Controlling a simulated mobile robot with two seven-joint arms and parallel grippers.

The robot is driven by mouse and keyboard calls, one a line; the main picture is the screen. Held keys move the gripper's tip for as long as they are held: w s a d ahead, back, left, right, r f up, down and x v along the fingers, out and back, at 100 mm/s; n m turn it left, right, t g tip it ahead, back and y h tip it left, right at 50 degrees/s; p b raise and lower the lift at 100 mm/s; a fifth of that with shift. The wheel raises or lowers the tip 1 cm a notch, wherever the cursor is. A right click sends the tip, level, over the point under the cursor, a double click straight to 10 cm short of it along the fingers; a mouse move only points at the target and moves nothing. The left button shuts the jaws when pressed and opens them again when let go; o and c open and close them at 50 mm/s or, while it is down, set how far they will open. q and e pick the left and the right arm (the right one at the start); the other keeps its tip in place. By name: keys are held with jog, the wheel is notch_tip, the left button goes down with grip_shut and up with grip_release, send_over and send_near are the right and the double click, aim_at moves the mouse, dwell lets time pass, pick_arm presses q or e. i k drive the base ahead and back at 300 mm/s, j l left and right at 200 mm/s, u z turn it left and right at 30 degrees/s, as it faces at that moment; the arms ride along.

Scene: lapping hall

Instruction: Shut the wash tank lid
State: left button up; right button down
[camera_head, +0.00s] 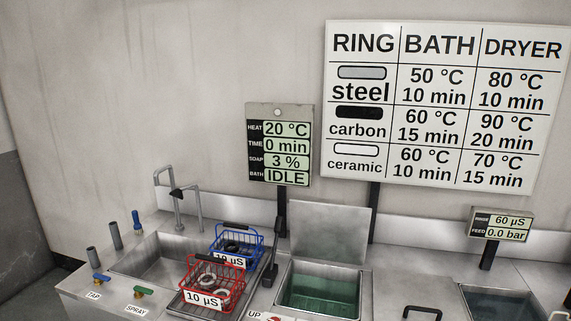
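The wash tank (322,312) is a square metal basin with green liquid, low in the middle of the head view. Its top is uncovered. A flat grey metal lid (332,232) stands raised, nearly upright, along the tank's back edge. Neither of my grippers shows in this view. The front of the tank is cut off by the bottom edge of the picture.
Left of the tank sit a red wire basket (212,285) with rings and a blue wire basket (236,243). A dark lever (271,258) stands between the baskets and tank. A black handle (422,310) and another liquid-filled basin (505,303) lie right. A display (279,144) reads IDLE.

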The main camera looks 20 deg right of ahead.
aim_at(323, 231)
jog(key=i+j, duration=0.2)
jog(key=i, duration=0.25)
jog(key=i+j+z, duration=0.1)
jog(key=i, duration=0.35)
jog(key=j, duration=0.1)
